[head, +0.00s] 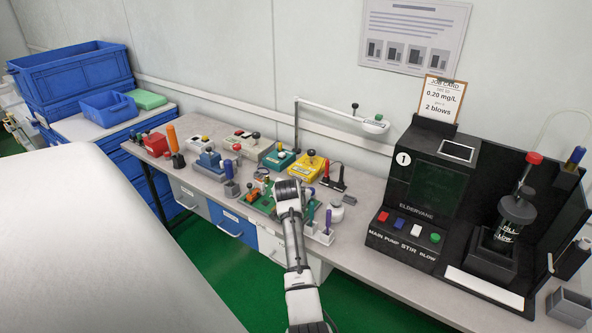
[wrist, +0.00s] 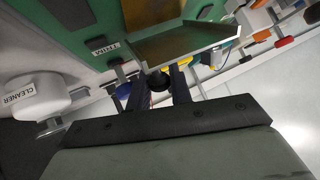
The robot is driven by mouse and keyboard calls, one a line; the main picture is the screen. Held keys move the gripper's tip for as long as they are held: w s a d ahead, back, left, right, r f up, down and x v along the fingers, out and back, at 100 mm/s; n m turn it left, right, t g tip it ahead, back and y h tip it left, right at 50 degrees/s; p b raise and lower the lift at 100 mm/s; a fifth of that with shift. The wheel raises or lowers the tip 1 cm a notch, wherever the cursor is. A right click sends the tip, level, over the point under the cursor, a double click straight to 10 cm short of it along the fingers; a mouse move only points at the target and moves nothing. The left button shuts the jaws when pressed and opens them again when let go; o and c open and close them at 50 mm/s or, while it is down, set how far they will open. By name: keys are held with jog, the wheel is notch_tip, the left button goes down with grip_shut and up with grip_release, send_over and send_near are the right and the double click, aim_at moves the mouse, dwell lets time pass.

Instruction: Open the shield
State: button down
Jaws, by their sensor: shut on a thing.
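In the wrist view a bent grey metal plate, which looks like the shield (wrist: 190,42), stands out from a green board (wrist: 108,22). A round black knob (wrist: 158,81) sits at its near edge. My gripper (wrist: 161,78) has its two dark fingers on either side of this knob and is shut on it. In the head view my gripper (head: 288,190) is over the green board (head: 262,204) on the bench. My wrist hides the knob and most of the shield there.
A white bottle labelled CLEANER (wrist: 38,93) is close on the left in the wrist view. Several coloured testers, including a yellow one (head: 307,168), crowd the bench behind. A large black machine (head: 450,200) stands on the right.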

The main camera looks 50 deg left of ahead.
jog(key=shift+w+g, duration=0.2)
jog(key=shift+g, duration=0.2)
jog(key=shift+f+p, duration=0.1)
jog(key=shift+p, duration=0.2)
jog(key=c, duration=1.3)
grip_release()
jog(key=b+v, duration=0.1)
jog(key=v, duration=0.6)
jog(key=b+v, duration=0.1)
jog(key=v, duration=0.5)
jog(key=shift+r+b, duration=0.3)
jog(key=shift+r, duration=0.2)
